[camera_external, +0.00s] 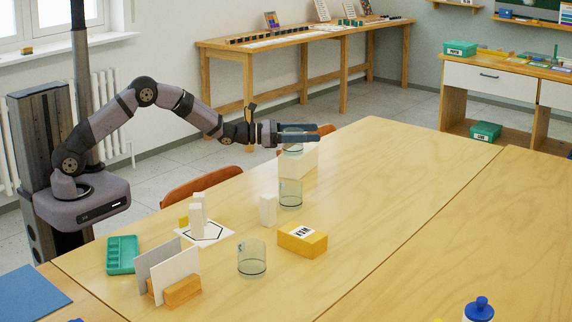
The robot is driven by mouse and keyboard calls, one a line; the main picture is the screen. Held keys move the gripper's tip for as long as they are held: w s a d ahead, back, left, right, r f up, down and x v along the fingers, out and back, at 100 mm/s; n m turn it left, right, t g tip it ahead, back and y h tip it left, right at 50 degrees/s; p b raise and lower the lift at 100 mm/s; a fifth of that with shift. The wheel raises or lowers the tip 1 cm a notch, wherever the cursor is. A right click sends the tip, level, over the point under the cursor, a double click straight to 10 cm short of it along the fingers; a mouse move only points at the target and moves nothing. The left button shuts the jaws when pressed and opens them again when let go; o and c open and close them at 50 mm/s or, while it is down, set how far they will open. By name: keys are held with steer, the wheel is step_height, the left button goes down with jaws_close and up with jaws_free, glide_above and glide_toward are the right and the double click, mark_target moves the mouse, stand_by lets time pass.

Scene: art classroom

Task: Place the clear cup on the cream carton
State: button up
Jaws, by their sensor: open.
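A clear cup (292,149) is upright at the far middle of the table, at the top of the cream carton (308,159). It appears to stand on the carton, though I cannot tell whether its base touches. My gripper (324,133) is level, pointing right, with its open fingers at the height of this cup's upper part, on either side of it. The fingers hide part of the cup. A second clear cup (290,194) stands on the table in front of the carton and hides part of it. A third clear cup (252,260) stands nearer the front.
A yellow box (302,240) with a white label and a small cream block (268,210) stand near the cups. White blocks (198,212), a green tray (122,254) and a wooden holder with cards (181,291) are at left. The table's right side is mostly clear.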

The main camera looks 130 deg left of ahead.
steer(key=b+v, duration=0.1)
steer(key=v, duration=1.1)
steer(key=shift+b, duration=0.3)
